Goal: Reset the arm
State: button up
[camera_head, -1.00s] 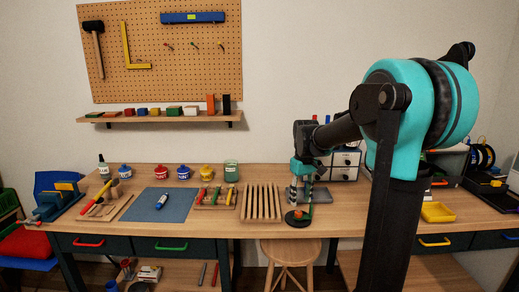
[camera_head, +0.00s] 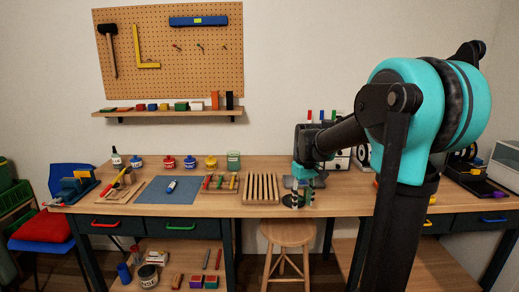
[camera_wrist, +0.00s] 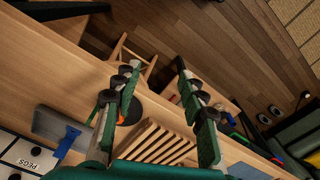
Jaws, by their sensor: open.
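My gripper (camera_head: 303,189) hangs at the end of my teal and black arm, pointing down over the workbench (camera_head: 340,201) near its front edge, to the right of the slatted wooden rack (camera_head: 262,188). In the wrist view my gripper (camera_wrist: 157,72) has its two green and black fingers spread wide apart, with nothing between them. A round black base with an orange part (camera_wrist: 124,110) shows behind the left finger. The slatted rack also shows below the fingers in the wrist view (camera_wrist: 162,143).
A wooden stool (camera_head: 287,233) stands at the bench's front. A blue mat (camera_head: 160,196) with a marker, several lidded jars and a tool tray lie left. A white drawer unit (camera_head: 341,160) stands behind my gripper. Shelf (camera_head: 170,112) and pegboard (camera_head: 170,60) are on the wall.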

jog(key=s+d+f+m+t, duration=0.2)
jog(key=s+f, duration=0.4)
jog(key=s, duration=0.4)
jog(key=s+d+f+m+t, duration=0.1)
jog(key=s+f+m+t, duration=0.1)
jog(key=s+f, duration=0.5)
jog(key=s, duration=0.3)
jog(key=shift+s+d+m, duration=0.35)
jog(key=shift+s+m, duration=0.05)
jog(key=shift+f, duration=0.1)
